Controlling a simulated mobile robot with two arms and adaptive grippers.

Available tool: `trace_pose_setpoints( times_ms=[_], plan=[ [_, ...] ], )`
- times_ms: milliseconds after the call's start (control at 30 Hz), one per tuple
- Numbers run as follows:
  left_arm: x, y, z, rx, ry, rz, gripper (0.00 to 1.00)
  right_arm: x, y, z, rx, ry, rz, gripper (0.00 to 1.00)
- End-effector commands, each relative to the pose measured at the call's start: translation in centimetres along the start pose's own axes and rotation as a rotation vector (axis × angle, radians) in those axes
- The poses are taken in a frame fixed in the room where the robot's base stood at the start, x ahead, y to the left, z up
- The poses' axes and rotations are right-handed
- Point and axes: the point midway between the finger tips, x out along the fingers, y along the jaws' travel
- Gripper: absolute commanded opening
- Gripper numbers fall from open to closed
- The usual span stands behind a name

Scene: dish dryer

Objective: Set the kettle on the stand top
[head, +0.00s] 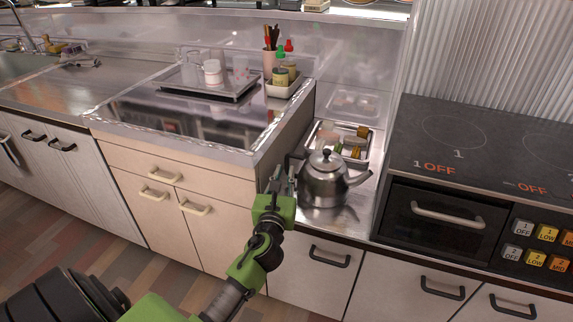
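A shiny metal kettle (323,187) with a dark lid knob stands upright on the low metal counter (322,222), its spout pointing right. My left gripper (282,180) is at the kettle's left side, with its fingers upright close to the body. I cannot tell whether they touch the kettle or grip a handle there. A raised cabinet with a glossy top (215,125) stands to the left, and a black cooktop unit (480,145) to the right. Which of them is the stand is not clear. My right gripper is not in view.
On the raised cabinet are a dark tray (185,88) with a white cup (212,72), and a white holder (284,89) with bottles. The front of the glossy top is clear; the visible cooktop is bare.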

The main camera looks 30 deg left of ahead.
Motion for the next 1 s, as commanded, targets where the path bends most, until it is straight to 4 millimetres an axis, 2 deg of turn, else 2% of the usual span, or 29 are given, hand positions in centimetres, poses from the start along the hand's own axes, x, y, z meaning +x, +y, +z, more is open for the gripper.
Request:
trace_pose_setpoints(
  times_ms=[33,200,400,1000],
  plan=[
    [-1.3,0.0,0.0,-0.001,0.003,-0.001,0.16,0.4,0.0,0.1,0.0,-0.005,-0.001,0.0],
    [-4.6,0.0,0.0,-0.001,0.003,0.0,0.16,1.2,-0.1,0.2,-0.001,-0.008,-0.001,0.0],
    [-6.7,0.0,0.0,-0.001,0.0,0.001,0.16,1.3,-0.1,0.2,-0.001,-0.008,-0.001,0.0],
    [-7.0,0.0,0.1,-0.001,-0.001,0.0,0.16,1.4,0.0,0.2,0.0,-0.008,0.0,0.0]
  ],
)
